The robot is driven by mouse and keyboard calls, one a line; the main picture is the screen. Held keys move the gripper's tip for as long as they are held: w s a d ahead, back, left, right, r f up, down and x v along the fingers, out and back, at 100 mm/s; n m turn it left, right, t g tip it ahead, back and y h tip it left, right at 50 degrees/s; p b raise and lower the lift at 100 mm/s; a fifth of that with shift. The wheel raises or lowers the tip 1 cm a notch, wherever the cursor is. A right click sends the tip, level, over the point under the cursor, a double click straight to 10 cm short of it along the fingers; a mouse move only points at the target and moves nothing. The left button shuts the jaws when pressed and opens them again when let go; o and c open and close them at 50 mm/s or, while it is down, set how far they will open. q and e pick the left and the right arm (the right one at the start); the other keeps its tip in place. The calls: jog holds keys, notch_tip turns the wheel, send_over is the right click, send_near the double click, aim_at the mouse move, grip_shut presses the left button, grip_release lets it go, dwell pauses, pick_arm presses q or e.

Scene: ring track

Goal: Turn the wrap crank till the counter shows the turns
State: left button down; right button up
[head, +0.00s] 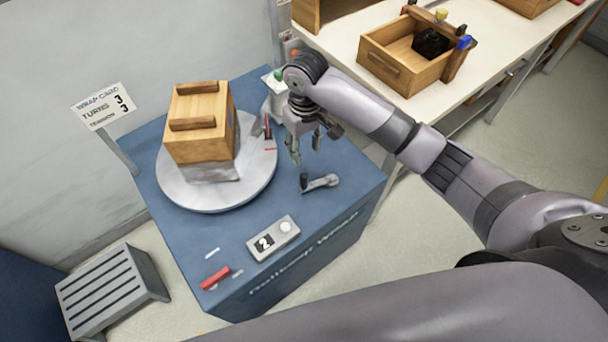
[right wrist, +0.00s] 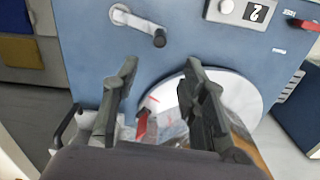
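The wrap crank (head: 322,183) is a short grey arm with a dark upright knob (head: 304,181) at its left end, on the blue wrap table (head: 340,200). In the right wrist view the crank (right wrist: 134,21) and its knob (right wrist: 159,38) lie beyond the fingertips. My right gripper (head: 306,154) is open and empty, pointing down above and behind the knob, apart from it. In the right wrist view both fingers (right wrist: 156,78) are spread. The counter (head: 273,240) shows 2. The card (head: 103,106) reads wrap card, turns 3, tension 3. My left gripper is out of view.
A wooden box (head: 198,130) with film around its base stands on the round turntable (head: 250,187). A red-handled lever (head: 215,277) is at the front left. A slatted grey stand (head: 105,290) is left. A white bench (head: 350,30) behind holds an open wooden crate (head: 383,70).

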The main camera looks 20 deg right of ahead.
aim_at(305, 176)
notch_tip(305, 176, down, 14)
jog(key=shift+f, duration=0.2)
jog(key=shift+c, duration=0.5)
grip_shut()
dwell(0.5)
